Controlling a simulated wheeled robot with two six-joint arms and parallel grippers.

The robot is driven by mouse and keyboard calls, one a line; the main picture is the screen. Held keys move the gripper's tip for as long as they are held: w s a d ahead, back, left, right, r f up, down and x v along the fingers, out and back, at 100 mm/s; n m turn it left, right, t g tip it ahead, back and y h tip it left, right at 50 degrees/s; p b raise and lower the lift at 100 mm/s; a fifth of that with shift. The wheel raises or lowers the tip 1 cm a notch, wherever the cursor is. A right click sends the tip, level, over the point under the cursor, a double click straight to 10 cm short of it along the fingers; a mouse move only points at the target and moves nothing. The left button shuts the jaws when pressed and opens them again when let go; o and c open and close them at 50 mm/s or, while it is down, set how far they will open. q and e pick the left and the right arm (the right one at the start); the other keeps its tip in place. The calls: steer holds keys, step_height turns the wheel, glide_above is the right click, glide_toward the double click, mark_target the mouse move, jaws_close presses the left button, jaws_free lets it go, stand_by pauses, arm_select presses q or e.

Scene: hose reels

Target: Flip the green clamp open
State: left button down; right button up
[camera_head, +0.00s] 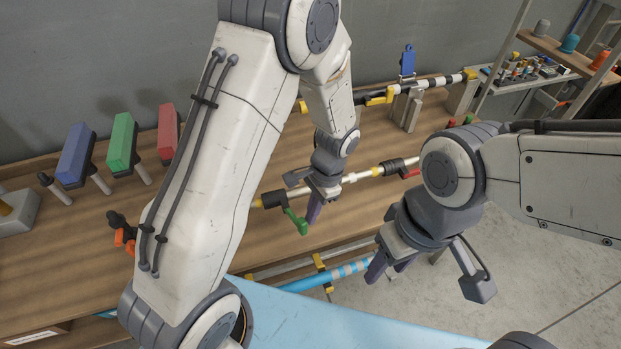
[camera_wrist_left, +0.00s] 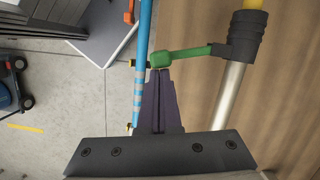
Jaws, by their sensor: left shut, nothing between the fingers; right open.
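The green clamp's lever (camera_head: 298,223) sticks out from a black collar (camera_head: 273,199) on a pale pole, toward the table's front edge. In the left wrist view the green lever (camera_wrist_left: 190,53) runs left from the black collar (camera_wrist_left: 244,36) and ends in a thick green tip (camera_wrist_left: 160,58). My left gripper (camera_head: 314,214) is shut and empty, pointing down beside the lever. In the left wrist view its fingertips (camera_wrist_left: 158,74) are right at the lever's tip; I cannot tell whether they touch. My right gripper (camera_head: 386,266) is open and empty, off the table's front edge.
A red lever (camera_head: 411,174) sits further right on the same pole. A blue lever (camera_head: 407,60) stands upright on the rear pole. Blue, green and red blocks (camera_head: 122,143) stand at the left. A light-blue pole (camera_head: 325,276) runs along the table's front.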

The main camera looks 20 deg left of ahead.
arm_select(q)
steer(key=shift+s+a+m, duration=0.1)
steer(key=shift+s+m, duration=0.2)
steer(key=shift+m, duration=0.1)
steer(key=shift+a, duration=0.1)
steer(key=shift+w+a, duration=0.45)
steer(key=shift+a, duration=0.15)
arm_select(e)
steer(key=shift+r, duration=0.2)
arm_select(q)
steer(key=w+d+r, duration=0.3)
steer(key=d+r, duration=0.2)
steer(key=r, duration=0.4)
steer(key=shift+d+r+b, duration=0.35)
steer(key=shift+b, duration=0.1)
arm_select(e)
steer(key=shift+w+d+f, duration=0.25)
steer(key=shift+d+f, duration=0.15)
steer(key=shift+f, duration=0.2)
